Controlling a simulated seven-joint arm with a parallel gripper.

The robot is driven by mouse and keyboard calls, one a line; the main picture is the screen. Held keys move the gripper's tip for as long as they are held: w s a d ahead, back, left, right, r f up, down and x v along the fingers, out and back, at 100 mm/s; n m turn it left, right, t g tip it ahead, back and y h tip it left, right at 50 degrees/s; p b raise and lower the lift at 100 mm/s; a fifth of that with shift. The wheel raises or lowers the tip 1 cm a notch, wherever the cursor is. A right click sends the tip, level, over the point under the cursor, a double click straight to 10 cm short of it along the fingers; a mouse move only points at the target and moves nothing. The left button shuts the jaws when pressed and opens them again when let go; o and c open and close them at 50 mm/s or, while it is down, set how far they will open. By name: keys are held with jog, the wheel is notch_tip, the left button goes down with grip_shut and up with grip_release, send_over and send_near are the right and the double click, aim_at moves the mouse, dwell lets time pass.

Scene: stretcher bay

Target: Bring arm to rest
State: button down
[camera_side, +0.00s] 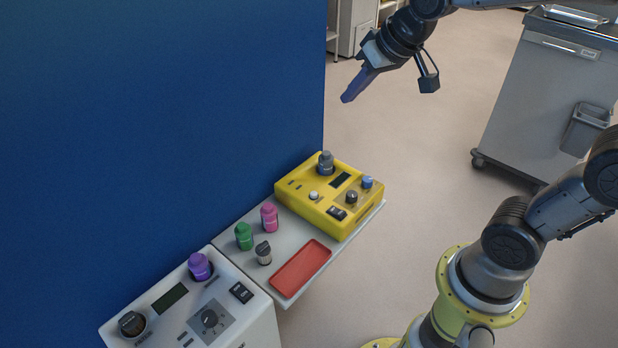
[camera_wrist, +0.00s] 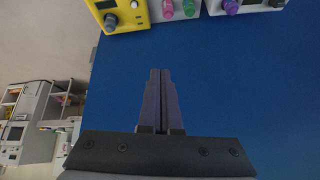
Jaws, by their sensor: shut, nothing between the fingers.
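My gripper (camera_side: 352,93) is raised in the upper middle of the side view, in the air beyond and above the yellow device. Its purple fingers point down and left. In the wrist view my gripper (camera_wrist: 160,72) has its two fingers together with nothing between them, in front of a blue panel (camera_wrist: 225,80). My arm runs from the yellow-flanged base at the lower right up out of the picture and back in at the top. The middle of the arm is outside the side view.
A yellow device (camera_side: 312,220) stands on a grey shelf (camera_side: 226,238) with pink (camera_side: 269,217) and green bottles (camera_side: 244,236), a small vial (camera_side: 263,253) and a red tray (camera_side: 301,268). A white device (camera_side: 262,325) holds a purple bottle (camera_side: 200,266). A grey cart (camera_side: 540,95) stands right.

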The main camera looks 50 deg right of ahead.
jog(key=s+a+f+n, duration=0.1)
jog(key=s+f, duration=0.1)
jog(key=s, duration=0.7)
jog(key=s+a+f+n+g, duration=0.1)
jog(key=s, duration=0.8)
jog(key=shift+f+n, duration=0.3)
jog(key=shift+f, duration=0.05)
